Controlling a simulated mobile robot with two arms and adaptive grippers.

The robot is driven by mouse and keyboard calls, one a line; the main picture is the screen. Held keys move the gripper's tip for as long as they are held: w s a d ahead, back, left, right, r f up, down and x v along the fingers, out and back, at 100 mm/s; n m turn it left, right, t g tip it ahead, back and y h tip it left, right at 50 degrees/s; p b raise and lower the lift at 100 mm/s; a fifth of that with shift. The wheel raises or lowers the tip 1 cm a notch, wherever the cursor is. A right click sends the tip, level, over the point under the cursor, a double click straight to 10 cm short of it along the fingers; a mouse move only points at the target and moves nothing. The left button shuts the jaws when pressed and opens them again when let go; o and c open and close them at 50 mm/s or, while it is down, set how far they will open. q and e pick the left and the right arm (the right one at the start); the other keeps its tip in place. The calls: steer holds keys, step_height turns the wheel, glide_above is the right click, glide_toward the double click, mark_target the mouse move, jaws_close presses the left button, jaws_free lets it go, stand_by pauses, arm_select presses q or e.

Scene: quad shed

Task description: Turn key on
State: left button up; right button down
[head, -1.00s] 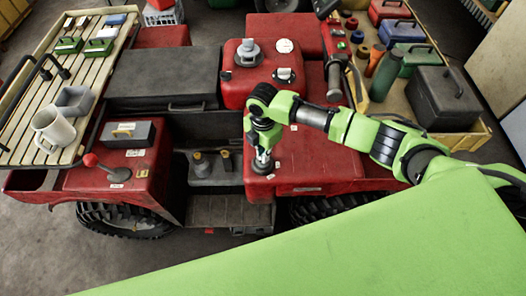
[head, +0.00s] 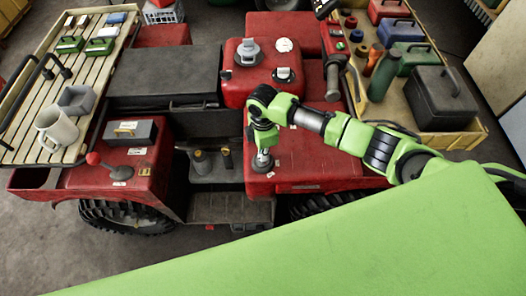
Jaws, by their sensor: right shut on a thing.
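My right gripper (head: 263,163) points down at the left edge of the red right-hand body panel (head: 310,160) of the quad. It is shut, with its fingertips down at the panel around the small key there. The key itself is hidden by the fingers, so I cannot tell its angle. My left gripper is out of view.
A red tank (head: 262,75) with caps stands behind the gripper. A lever with a red knob (head: 93,158) rises at the left. A slatted rack with a mug (head: 57,127) is at far left. A tray with a black case (head: 437,95) and a green bottle (head: 384,75) is at right.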

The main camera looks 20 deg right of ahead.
steer(key=c, duration=2.2)
jaws_free()
steer(key=shift+r, duration=4)
